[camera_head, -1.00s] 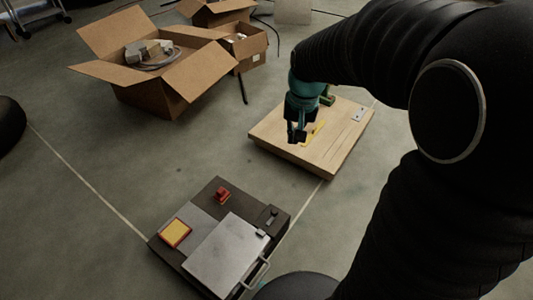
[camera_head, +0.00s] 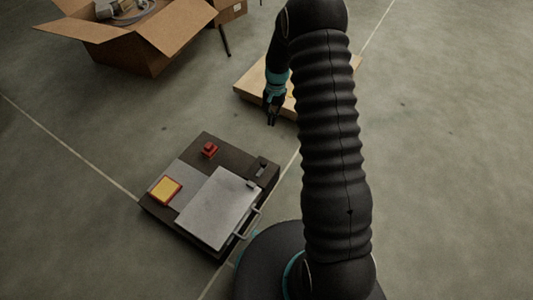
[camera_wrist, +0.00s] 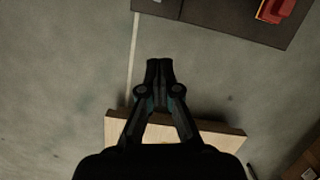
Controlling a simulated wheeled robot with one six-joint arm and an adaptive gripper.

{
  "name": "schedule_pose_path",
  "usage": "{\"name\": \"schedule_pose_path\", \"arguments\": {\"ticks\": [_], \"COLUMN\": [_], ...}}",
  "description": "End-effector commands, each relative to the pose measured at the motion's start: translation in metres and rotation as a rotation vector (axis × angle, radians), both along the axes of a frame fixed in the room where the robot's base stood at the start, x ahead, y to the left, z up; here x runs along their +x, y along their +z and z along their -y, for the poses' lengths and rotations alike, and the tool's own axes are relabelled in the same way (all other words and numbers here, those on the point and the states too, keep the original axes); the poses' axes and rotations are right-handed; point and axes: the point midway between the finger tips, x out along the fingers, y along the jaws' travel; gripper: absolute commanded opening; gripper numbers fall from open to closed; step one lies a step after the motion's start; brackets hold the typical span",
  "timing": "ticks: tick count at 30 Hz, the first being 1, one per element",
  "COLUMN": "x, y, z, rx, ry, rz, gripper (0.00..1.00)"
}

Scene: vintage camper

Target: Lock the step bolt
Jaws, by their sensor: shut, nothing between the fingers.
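No part can be named as the step bolt for certain. A dark low box (camera_head: 225,148) lies on the floor, with a silver lid plate (camera_head: 215,210), a red knob (camera_head: 209,150), a small dark latch-like fitting (camera_head: 262,166) and a yellow pad with a red rim (camera_head: 165,190). A pale wooden board (camera_head: 250,85) lies beyond it, mostly behind my arm. My gripper (camera_head: 272,122) is shut and empty, pointing down between board and box. In the wrist view my closed fingertips (camera_wrist: 160,62) hang over bare floor, with the red knob (camera_wrist: 275,10) at the upper right.
An open cardboard box (camera_head: 150,55) with items in it stands at the upper left, a smaller carton (camera_head: 229,10) behind it. A metal handle (camera_head: 248,222) sticks out from the dark box's near right side. The floor left and right is clear.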

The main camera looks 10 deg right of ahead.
Motion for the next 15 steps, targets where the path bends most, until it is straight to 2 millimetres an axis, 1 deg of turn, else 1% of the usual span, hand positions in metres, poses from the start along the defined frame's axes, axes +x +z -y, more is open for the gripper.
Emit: {"name": "schedule_pose_path", "arguments": {"ticks": [1, 3, 6, 15], "x": [0.001, 0.002, 0.002, 0.002], "y": [-0.012, -0.022, -0.03, -0.032], "z": [0.001, 0.001, 0.001, 0.001], "rx": [0.001, 0.003, 0.003, 0.004], "ry": [-0.008, -0.016, -0.023, -0.024], "rz": [-0.012, -0.022, -0.03, -0.032], "gripper": [0.0, 0.0, 0.0, 0.0]}}
